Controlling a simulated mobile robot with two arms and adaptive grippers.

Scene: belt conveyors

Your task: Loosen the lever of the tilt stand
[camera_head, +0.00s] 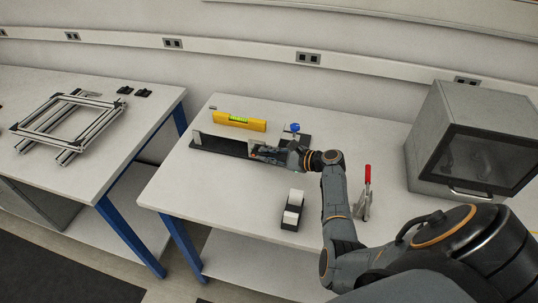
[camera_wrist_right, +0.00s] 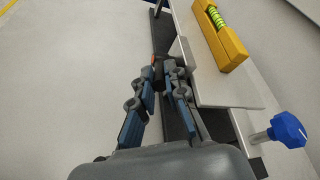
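The tilt stand has a long black base (camera_head: 210,144) with pale plates on it and a blue star knob (camera_head: 295,128) at its right end. The knob also shows at the lower right of the right wrist view (camera_wrist_right: 288,130). My right gripper (camera_head: 258,151) is low at the front side of the stand. In the right wrist view its fingertips (camera_wrist_right: 160,68) are close together, with a narrow gap. A small red part (camera_wrist_right: 153,60), possibly the lever's end, shows at the tips. I cannot tell if it is gripped. My left gripper is not in view.
A yellow spirit level (camera_head: 239,121) stands behind the stand. A black and white block (camera_head: 292,210) and a red-handled clamp (camera_head: 367,185) stand nearer the front. A grey oven-like box (camera_head: 440,105) is at right. The left table holds an aluminium frame (camera_head: 68,120).

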